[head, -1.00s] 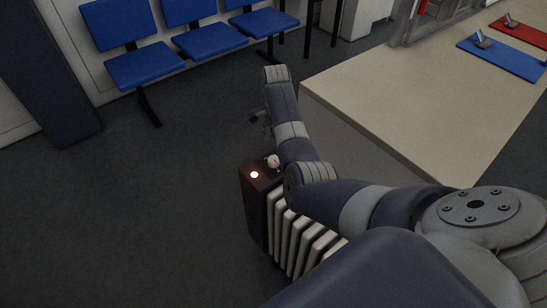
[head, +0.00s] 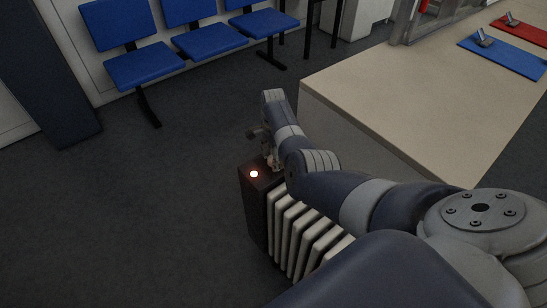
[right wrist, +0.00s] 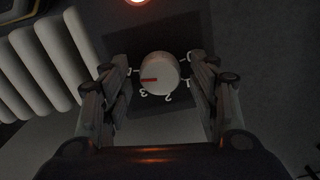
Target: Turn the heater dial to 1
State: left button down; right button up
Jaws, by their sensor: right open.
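A 2 and a 3 are printed below the dial. In the head view, my right arm and gripper (head: 268,148) largely hide the dial. My left gripper is not in view.
A large beige counter (head: 400,100) stands close to the right of the heater and my right arm. Blue chairs (head: 205,42) line the back wall. A dark column (head: 50,75) is at the left. The floor left of the heater is clear.

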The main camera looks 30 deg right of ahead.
jog(key=c, duration=1.1)
jog(key=shift+o, duration=0.2)
